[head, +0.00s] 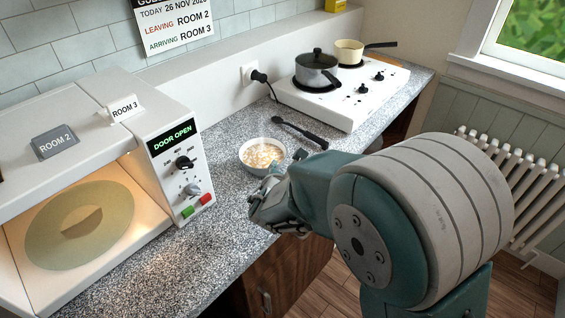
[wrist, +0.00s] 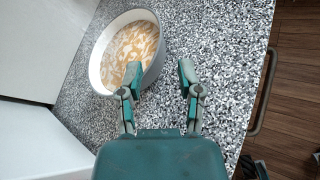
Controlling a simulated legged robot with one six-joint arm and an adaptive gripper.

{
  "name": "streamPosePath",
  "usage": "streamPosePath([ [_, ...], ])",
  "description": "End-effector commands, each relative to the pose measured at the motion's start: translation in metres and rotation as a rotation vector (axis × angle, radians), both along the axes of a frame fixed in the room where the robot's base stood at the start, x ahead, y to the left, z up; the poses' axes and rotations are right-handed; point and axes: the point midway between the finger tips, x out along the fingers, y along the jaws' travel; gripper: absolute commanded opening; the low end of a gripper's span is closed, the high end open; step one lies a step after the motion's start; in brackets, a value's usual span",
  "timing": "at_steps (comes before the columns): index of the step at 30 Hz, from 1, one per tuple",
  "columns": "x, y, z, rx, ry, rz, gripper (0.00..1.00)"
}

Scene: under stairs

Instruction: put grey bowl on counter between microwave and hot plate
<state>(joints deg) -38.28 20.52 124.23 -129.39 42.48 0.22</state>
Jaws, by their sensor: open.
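The grey bowl (head: 246,168) stands upright on the speckled counter (head: 222,222), between the microwave (head: 179,126) and the hot plate (head: 332,112). It holds pale food with some steam above it. In the wrist view the bowl (wrist: 95,68) lies ahead and to the left, its near rim close to the left fingertip; I cannot tell if they touch. My gripper (wrist: 160,74) is open, with nothing between its fingers. In the head view my gripper (head: 268,192) is beside the bowl's near right side, partly hidden by my arm.
The microwave door is open, its lit turntable (head: 80,225) showing. A dark utensil (head: 300,131) lies behind the bowl. A lidded pot (head: 317,70) and a cream pan (head: 349,51) stand on the hot plate. The counter's front edge is close to my gripper. A radiator (head: 520,190) is at right.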

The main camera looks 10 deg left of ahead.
Motion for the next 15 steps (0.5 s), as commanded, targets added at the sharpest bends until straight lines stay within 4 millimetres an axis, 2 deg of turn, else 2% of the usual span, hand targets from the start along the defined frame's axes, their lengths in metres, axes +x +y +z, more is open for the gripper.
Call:
streamPosePath([
  [1, -0.011, 0.0, 0.005, 0.001, 0.0, 0.003, 0.46],
  [6, -0.035, -0.002, 0.014, 0.001, -0.001, 0.002, 0.46],
  [10, -0.043, -0.003, 0.017, -0.001, -0.001, 0.001, 0.46],
  [15, -0.045, -0.003, 0.017, -0.001, 0.001, 0.0, 0.46],
])
